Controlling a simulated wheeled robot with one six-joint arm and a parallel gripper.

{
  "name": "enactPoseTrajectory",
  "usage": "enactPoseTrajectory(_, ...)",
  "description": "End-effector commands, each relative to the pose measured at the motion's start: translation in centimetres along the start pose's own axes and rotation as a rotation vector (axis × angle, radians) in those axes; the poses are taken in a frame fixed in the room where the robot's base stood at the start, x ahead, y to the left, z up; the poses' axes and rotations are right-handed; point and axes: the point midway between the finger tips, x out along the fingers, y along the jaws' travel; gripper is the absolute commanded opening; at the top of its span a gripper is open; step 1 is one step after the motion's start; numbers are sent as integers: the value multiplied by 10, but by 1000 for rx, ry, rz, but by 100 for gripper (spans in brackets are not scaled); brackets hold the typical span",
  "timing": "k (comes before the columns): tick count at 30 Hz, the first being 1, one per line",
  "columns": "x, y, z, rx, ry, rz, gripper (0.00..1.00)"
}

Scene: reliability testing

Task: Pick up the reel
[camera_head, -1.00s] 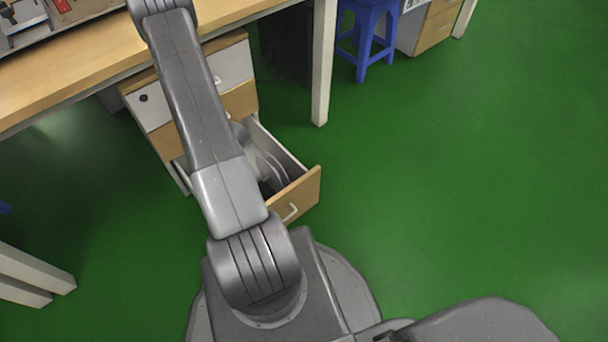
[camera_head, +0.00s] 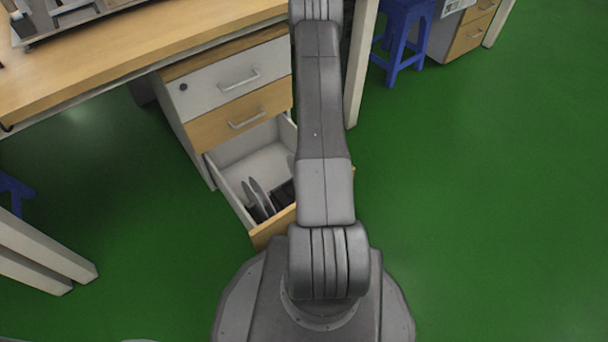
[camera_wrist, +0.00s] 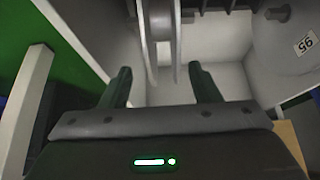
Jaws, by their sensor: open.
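The reel (camera_head: 257,197), with pale grey round flanges, stands on edge in the open bottom drawer (camera_head: 232,203). The arm covers the drawer's right part in the head view. In the wrist view the reel (camera_wrist: 159,35) shows at the top centre, its two flanges edge-on and cut off by the frame edge. My gripper (camera_wrist: 160,74) is open, with its two dark fingers apart and nothing between the tips. The reel's lower edge lies just beyond the gap between the fingers, and I cannot tell the exact distance. The head view does not show my gripper.
Dark items (camera_head: 283,193) lie beside the reel in the drawer; a dark ribbed part (camera_wrist: 215,5) shows in the wrist view. The cabinet (camera_head: 222,92) stands under the wooden workbench (camera_head: 130,40). A blue stool (camera_head: 402,40) is at the back. The green floor at right is clear.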

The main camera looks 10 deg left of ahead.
Motion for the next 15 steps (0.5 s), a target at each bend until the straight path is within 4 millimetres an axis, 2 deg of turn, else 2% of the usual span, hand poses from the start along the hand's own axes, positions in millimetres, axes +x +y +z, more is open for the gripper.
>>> enactPoseTrajectory(7,40,-4,0,-2,1,-1,56)
enactPoseTrajectory(10,46,-4,-1,-1,1,0,56)
enactPoseTrajectory(15,45,-4,-2,0,0,0,56)
